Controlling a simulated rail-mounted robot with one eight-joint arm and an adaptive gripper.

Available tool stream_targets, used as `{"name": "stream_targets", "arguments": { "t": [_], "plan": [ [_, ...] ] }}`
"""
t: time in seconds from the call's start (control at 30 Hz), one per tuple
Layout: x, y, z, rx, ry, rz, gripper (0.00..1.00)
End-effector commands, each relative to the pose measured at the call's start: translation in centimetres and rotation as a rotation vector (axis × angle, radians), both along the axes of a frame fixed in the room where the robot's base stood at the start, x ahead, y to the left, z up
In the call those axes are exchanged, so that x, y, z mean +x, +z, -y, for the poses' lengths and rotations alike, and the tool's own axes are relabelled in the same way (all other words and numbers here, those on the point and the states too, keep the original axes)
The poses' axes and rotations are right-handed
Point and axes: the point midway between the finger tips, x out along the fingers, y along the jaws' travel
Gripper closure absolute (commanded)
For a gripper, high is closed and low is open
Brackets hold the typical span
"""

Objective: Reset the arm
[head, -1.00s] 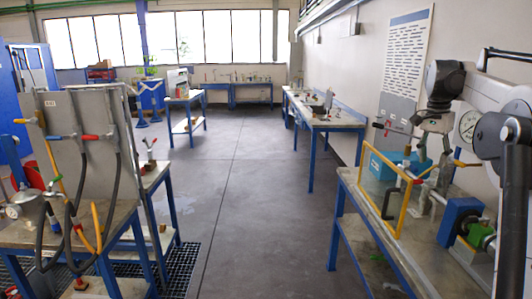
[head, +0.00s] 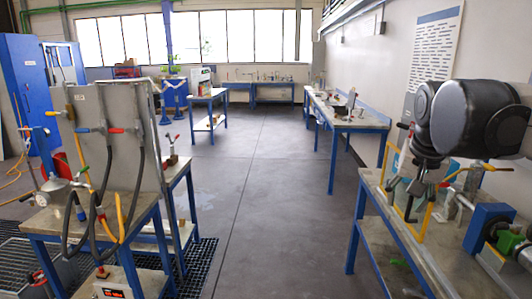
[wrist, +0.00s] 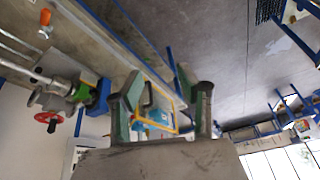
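My gripper (head: 403,198) hangs below my grey arm links at the right of the head view, in front of the right-hand workbench (head: 373,222). In the wrist view my gripper (wrist: 163,100) shows two fingers wide apart with nothing held between them. Behind the gap, in the background, are a yellow frame (wrist: 172,87) and a light blue box (wrist: 152,117). I cannot tell from the head view how far the gripper is from the yellow frame (head: 428,217).
The right bench carries a blue-and-green fitting (head: 490,222); a red handwheel (wrist: 48,117) shows in the wrist view. A left bench (head: 130,228) holds upright grey panels (head: 118,135) with hoses. The grey floor aisle (head: 262,190) between the benches is clear.

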Motion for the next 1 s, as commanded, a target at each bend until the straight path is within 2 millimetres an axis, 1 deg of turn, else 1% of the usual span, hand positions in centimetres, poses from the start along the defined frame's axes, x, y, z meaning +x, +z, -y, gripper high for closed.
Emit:
{"name": "stream_targets", "arguments": {
  "t": [0.03,0.17,0.3,0.5,0.6,0.7,0.8,1.0],
  "plan": [
    [-1.5,-0.9,-1.2,-0.006,0.033,0.014,0.64],
    [-4.7,-3.1,-3.6,-0.027,0.118,0.055,0.64],
    [-8.1,-5.9,-5.9,-0.048,0.208,0.100,0.64],
    [-12.6,-10.4,-8.6,-0.080,0.327,0.162,0.64],
    [-14.3,-12.2,-9.4,-0.093,0.372,0.187,0.64],
    [-15.3,-13.5,-10.0,-0.102,0.402,0.204,0.64],
    [-15.8,-14.1,-10.2,-0.107,0.417,0.213,0.64],
    [-15.9,-14.3,-10.3,-0.109,0.422,0.216,0.64]
  ]
}}
